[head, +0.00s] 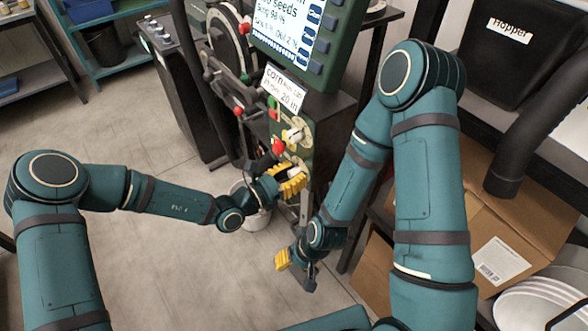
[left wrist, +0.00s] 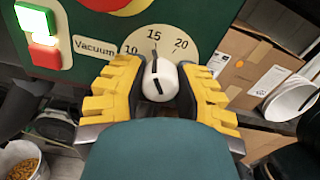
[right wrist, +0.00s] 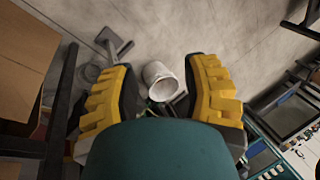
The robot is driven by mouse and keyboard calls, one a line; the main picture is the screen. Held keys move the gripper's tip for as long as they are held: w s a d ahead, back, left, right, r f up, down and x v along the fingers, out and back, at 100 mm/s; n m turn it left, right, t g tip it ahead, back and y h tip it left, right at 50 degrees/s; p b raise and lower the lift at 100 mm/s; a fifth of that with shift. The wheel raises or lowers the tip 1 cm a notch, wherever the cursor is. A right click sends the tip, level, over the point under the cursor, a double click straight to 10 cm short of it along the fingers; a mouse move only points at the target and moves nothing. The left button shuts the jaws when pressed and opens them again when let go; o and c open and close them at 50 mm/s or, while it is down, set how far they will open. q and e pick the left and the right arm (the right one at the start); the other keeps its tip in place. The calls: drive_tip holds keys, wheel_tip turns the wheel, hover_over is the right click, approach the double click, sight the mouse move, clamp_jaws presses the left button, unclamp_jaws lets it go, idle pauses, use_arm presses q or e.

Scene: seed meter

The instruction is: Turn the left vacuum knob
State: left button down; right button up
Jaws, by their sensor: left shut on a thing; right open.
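The vacuum knob (left wrist: 160,84) is white with a black pointer line, on a cream dial (left wrist: 165,42) marked 10, 15 and 20 beside a "Vacuum" label (left wrist: 97,47). Its pointer stands near 15. My left gripper (left wrist: 160,88) is shut on this knob, with one yellow-padded finger on each side. In the head view my left gripper (head: 290,181) is at the lower dial of the green panel (head: 303,150) and hides most of the knob. My right gripper (head: 296,262) is open and empty, lower down in front of the machine; the right wrist view shows its spread fingers (right wrist: 160,95).
Another dial with a pale knob (head: 292,135) sits above. A lit button (left wrist: 34,18) and a red button (left wrist: 44,56) are left of the label. A white bucket (right wrist: 160,80) stands on the floor below. Cardboard boxes (head: 500,215) are at the right.

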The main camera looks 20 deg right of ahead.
use_arm(q)
drive_tip(key=n+p, duration=0.5)
drive_tip(key=shift+s+r, duration=0.1)
drive_tip(key=shift+n+p, duration=0.45)
drive_tip(key=shift+n, duration=0.25)
drive_tip(key=shift+n+p, duration=0.5)
drive_tip(key=shift+n, duration=0.3)
use_arm(e)
wheel_tip(320, 180, up, 8)
drive_tip(key=w, duration=0.2)
drive_tip(key=shift+d+f+t, duration=0.2)
drive_tip(key=shift+d+t, duration=0.05)
drive_tip(key=shift+t, duration=0.05)
drive_tip(key=shift+r, duration=0.1)
use_arm(q)
drive_tip(key=c, duration=0.6)
unclamp_jaws()
drive_tip(key=shift+d, duration=0.1)
